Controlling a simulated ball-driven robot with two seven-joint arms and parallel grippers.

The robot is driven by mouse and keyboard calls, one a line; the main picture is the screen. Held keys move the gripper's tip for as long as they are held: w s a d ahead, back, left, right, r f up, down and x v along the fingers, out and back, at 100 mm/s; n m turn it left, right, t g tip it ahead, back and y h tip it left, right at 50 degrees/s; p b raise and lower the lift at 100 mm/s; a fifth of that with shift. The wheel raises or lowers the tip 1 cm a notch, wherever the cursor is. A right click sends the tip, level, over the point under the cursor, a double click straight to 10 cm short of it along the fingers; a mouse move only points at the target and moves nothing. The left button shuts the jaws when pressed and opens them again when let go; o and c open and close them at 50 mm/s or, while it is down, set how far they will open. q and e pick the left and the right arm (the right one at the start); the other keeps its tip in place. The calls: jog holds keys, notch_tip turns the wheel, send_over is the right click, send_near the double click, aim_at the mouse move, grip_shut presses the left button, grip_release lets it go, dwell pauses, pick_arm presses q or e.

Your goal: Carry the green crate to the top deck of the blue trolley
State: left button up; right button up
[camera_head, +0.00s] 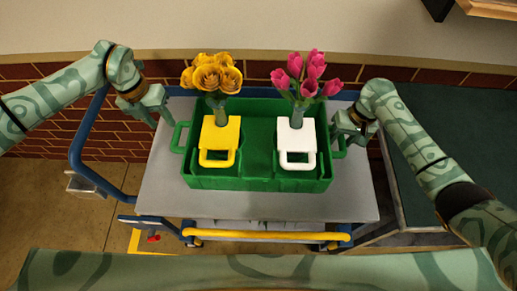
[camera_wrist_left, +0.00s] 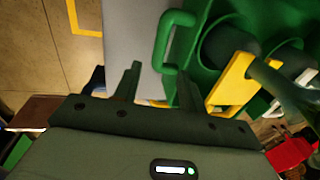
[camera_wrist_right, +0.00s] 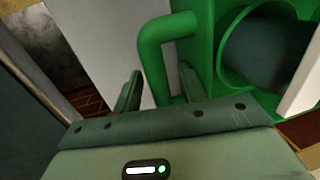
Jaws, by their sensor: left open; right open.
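The green crate (camera_head: 257,183) appears to rest level on the grey top deck (camera_head: 160,200) of the blue trolley (camera_head: 78,150). It has a loop handle at each end. My left gripper (camera_head: 163,116) is open at the crate's left handle (camera_head: 177,137). In the left wrist view this handle (camera_wrist_left: 162,40) reaches toward the gap between the fingers (camera_wrist_left: 158,85). My right gripper (camera_head: 345,128) is open at the right handle. In the right wrist view that handle (camera_wrist_right: 152,60) lies between the open fingers (camera_wrist_right: 158,88). Neither gripper is closed on a handle.
Inside the crate are yellow flowers (camera_head: 212,77), pink flowers (camera_head: 303,75), a yellow item (camera_head: 219,134) and a white item (camera_head: 296,135) with loop handles. A yellow bar (camera_head: 260,234) runs along the trolley's near side. A dark green surface (camera_head: 455,130) lies right of the trolley.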

jog(key=shift+r, duration=0.25)
pick_arm(q)
jog(key=r, duration=0.2)
jog(key=shift+a+r, duration=0.25)
jog(key=shift+r, duration=0.1)
pick_arm(e)
notch_tip(320, 180, up, 11)
jog(key=d, duration=0.2)
jog(key=shift+w+r, duration=0.15)
pick_arm(q)
jog(key=shift+s+f, duration=0.1)
pick_arm(e)
jog(key=shift+d, duration=0.1)
